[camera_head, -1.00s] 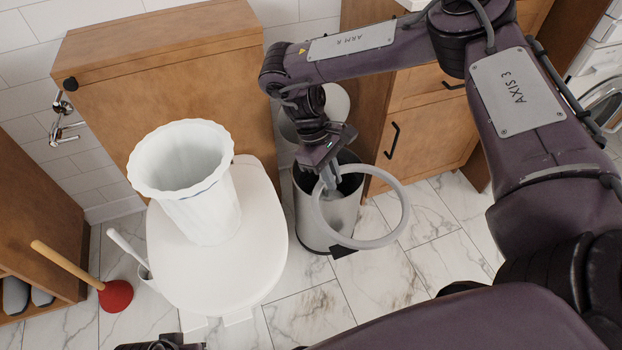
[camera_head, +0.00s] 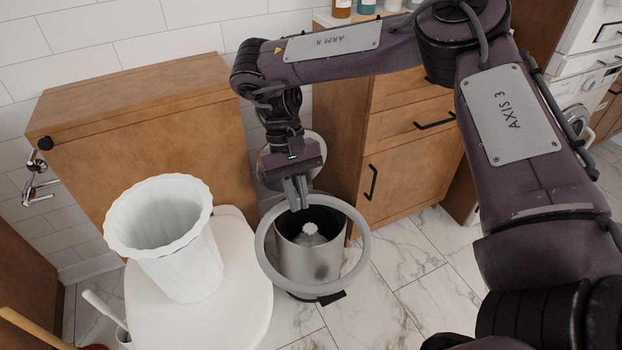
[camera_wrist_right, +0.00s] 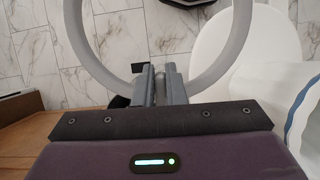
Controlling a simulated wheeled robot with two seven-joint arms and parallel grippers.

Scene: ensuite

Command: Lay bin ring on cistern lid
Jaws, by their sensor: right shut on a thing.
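The bin ring (camera_head: 263,262) is a grey hoop. My right gripper (camera_head: 297,207) is shut on its far edge and holds it above the open metal bin (camera_head: 308,262). In the right wrist view, the ring (camera_wrist_right: 228,62) extends away from the right gripper's closed fingers (camera_wrist_right: 159,72). The wooden cistern box (camera_head: 150,135) stands behind the toilet, and its lid (camera_head: 130,85) is a bare, flat wooden top, to the left of and behind the gripper. My left gripper is not in view.
A white fluted bin liner (camera_head: 175,250) stands on the closed toilet seat (camera_head: 245,270). A wooden cabinet (camera_head: 410,165) is right of the bin. A plunger handle (camera_head: 35,328) and a toilet brush (camera_head: 103,308) are at lower left. Bottles (camera_head: 366,6) stand on the cabinet top.

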